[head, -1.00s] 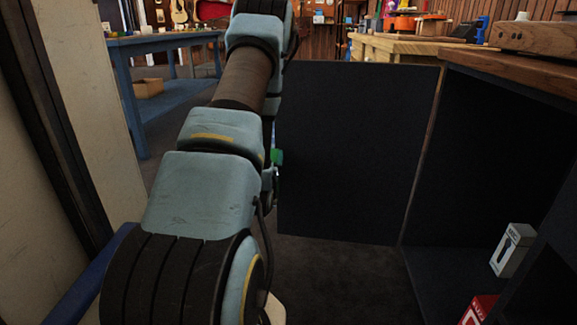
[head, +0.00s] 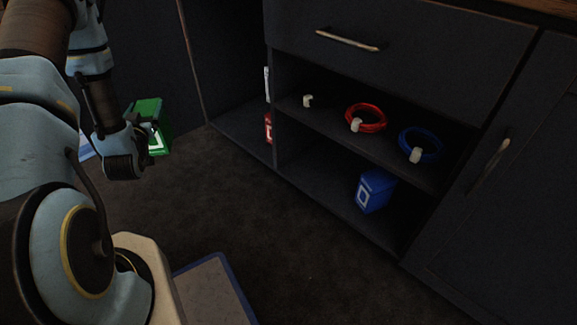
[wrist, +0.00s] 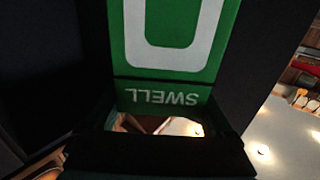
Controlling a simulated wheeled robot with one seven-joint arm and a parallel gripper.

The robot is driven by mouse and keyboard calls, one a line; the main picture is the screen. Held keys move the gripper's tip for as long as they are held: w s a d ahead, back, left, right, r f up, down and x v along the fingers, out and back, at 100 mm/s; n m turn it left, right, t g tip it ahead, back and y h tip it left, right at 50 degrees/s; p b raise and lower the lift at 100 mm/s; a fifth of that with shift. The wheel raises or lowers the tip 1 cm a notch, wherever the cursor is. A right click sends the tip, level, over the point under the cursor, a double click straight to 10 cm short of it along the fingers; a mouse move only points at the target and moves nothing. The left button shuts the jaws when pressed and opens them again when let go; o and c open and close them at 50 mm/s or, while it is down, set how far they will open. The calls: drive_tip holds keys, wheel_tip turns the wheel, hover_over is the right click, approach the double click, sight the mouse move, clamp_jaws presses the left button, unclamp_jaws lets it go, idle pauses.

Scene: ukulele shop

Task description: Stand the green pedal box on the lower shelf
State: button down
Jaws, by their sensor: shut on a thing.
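The green pedal box (head: 154,116) is at the left of the head view, above the dark floor and apart from the cabinet. My gripper (head: 138,139) is shut on it; the fingertips are partly hidden by the box and wrist. In the wrist view the green pedal box (wrist: 188,95) fills the upper middle, its white "SWELL" lettering upside down. The lower shelf (head: 318,186) is the bottom board of the open cabinet bay, to the right of my gripper. A blue box (head: 375,190) stands toward its right end; the left part is bare.
The upper shelf (head: 330,124) holds a red coil (head: 368,113), a blue coil (head: 422,140) and small pegs. A drawer (head: 400,50) is above. Open floor lies before the cabinet.

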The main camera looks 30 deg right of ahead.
drive_tip(key=s+d+f+m+g+h+b, duration=0.1)
drive_tip(key=s+d+f+m+g+h, duration=0.6)
drive_tip(key=d, duration=0.5)
drive_tip(key=s+d+f+m+g+h, duration=0.35)
drive_tip(key=s+d, duration=0.55)
drive_tip(key=d, duration=0.3)
drive_tip(key=s+d+f+m+g, duration=0.2)
drive_tip(key=s+d+g, duration=0.2)
drive_tip(key=s, duration=0.2)
drive_tip(key=s+d+f+m+g, duration=0.1)
drive_tip(key=s+d+m+g, duration=0.2)
drive_tip(key=s+g, duration=0.25)
drive_tip(key=w+d+b, duration=0.2)
drive_tip(key=d+b, duration=0.2)
drive_tip(key=d, duration=0.6)
drive_tip(key=w+d+b, duration=0.2)
drive_tip(key=d+b, duration=0.1)
drive_tip(key=d, duration=0.6)
wheel_tip(320, 180, down, 7)
drive_tip(key=b, duration=0.4)
drive_tip(key=shift+s+d+t+h, duration=0.2)
drive_tip(key=shift+t+h, duration=0.1)
drive_tip(key=shift+h, duration=0.15)
drive_tip(key=shift+f, duration=0.25)
unclamp_jaws()
